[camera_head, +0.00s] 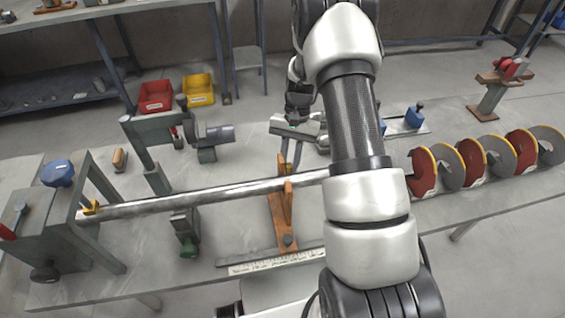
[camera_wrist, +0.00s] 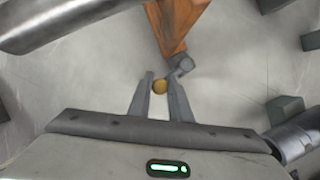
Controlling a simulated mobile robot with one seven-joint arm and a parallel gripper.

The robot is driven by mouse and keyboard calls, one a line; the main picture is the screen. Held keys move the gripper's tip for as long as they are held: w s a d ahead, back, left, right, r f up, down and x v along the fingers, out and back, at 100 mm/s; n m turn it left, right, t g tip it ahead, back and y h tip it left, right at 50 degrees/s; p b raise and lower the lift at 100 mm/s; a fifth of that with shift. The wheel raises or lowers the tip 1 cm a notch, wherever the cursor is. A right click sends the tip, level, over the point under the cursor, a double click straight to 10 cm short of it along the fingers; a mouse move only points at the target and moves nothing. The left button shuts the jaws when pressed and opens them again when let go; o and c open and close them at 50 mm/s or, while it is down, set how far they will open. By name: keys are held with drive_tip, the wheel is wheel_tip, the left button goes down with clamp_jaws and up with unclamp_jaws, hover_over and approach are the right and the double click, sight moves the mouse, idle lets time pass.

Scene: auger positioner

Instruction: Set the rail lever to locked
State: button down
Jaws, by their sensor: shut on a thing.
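The orange rail support (camera_head: 280,215) stands under the long steel shaft (camera_head: 200,202); its orange body also shows at the top of the wrist view (camera_wrist: 177,22). A small brass-coloured knob (camera_wrist: 160,87) sits between my fingertips, beside a short grey lever piece (camera_wrist: 182,66) at the support's end. I take these to be the rail lever. My gripper (camera_head: 290,170) reaches down behind the shaft at the support's far side. In the wrist view its two fingers (camera_wrist: 160,90) are closed on the knob. In the head view the knob is hidden.
The shaft (camera_wrist: 60,20) crosses the wrist view's upper left, close to my gripper. A grey clamp stand (camera_head: 150,150) and motor-like cylinder (camera_head: 218,134) stand to the left. Auger flights (camera_head: 470,160) lie along the right. A scale rail (camera_head: 270,262) runs in front.

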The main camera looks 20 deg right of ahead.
drive_tip(key=w+n, duration=0.1)
drive_tip(key=n+h, duration=0.1)
drive_tip(key=n, duration=0.1)
drive_tip(key=shift+w+a, duration=0.25)
drive_tip(key=shift+w, duration=0.1)
drive_tip(key=shift+w+a+n+g+h+b, duration=0.3)
drive_tip(key=shift+w+n+h, duration=0.1)
drive_tip(key=shift+n, duration=0.4)
drive_tip(key=n, duration=0.1)
drive_tip(key=w+a+n+h, duration=0.1)
drive_tip(key=n, duration=0.2)
drive_tip(key=shift+w+a+n+h, duration=0.25)
drive_tip(key=shift+a+n+h, duration=0.05)
drive_tip(key=shift+h, duration=0.1)
drive_tip(key=n, duration=0.1)
drive_tip(key=a+n+h, duration=0.1)
drive_tip(key=n, duration=0.1)
drive_tip(key=shift+w+a, duration=0.3)
drive_tip(key=shift+w+a+n+t+h, duration=0.1)
drive_tip(key=shift+a+n+t+h, duration=0.2)
drive_tip(key=shift+n, duration=0.4)
drive_tip(key=shift+a+n+t+h, duration=0.2)
drive_tip(key=shift+a+n+t, duration=0.1)
drive_tip(key=shift+n, duration=0.4)
drive_tip(key=shift+a, duration=0.1)
drive_tip(key=c, duration=1.6)
unclamp_jaws()
